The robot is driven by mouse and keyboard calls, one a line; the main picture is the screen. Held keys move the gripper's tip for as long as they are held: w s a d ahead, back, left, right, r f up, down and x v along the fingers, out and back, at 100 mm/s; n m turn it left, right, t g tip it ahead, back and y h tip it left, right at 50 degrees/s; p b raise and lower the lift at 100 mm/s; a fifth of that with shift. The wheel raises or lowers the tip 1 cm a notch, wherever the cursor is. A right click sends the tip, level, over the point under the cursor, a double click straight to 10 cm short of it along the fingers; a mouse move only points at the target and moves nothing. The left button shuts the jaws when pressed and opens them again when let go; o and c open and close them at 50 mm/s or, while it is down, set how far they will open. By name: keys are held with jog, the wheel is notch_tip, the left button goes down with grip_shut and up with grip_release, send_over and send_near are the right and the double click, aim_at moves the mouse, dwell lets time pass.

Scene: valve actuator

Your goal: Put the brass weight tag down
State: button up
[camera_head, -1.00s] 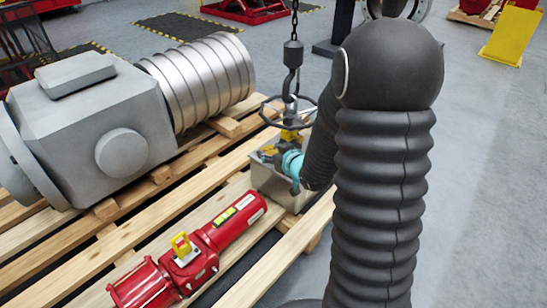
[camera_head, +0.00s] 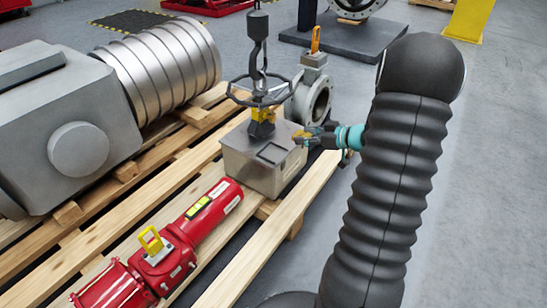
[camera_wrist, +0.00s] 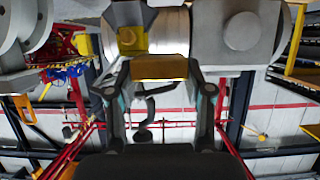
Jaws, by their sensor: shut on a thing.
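My gripper (camera_head: 310,139) reaches in from the right, at the right side of the grey metal box (camera_head: 250,168). It also shows in the wrist view (camera_wrist: 159,80), with its two fingers shut on the brass weight tag (camera_wrist: 159,67). The tag is a flat brass-coloured piece held across the fingertips. In the head view it is too small to make out clearly. I cannot tell whether gripper or tag touches the box. A yellow piece (camera_head: 262,115) sits above the box, under the handwheel (camera_head: 262,92).
A black hook (camera_head: 257,45) hangs over the box. A flanged grey valve (camera_head: 313,92) stands behind my gripper. A red actuator (camera_head: 170,250) and a large grey housing (camera_head: 75,125) lie on the wooden pallet (camera_head: 250,262). The floor at right is open.

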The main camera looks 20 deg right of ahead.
jog(key=b, duration=0.2)
send_over(275, 154)
jog(key=f, duration=0.7)
jog(key=shift+s+f, duration=0.1)
jog(key=shift+s, duration=0.1)
jog(key=shift+f+b, duration=0.6)
jog(key=shift+f, duration=1.3)
jog(key=shift+f, duration=0.2)
jog(key=o, duration=1.2)
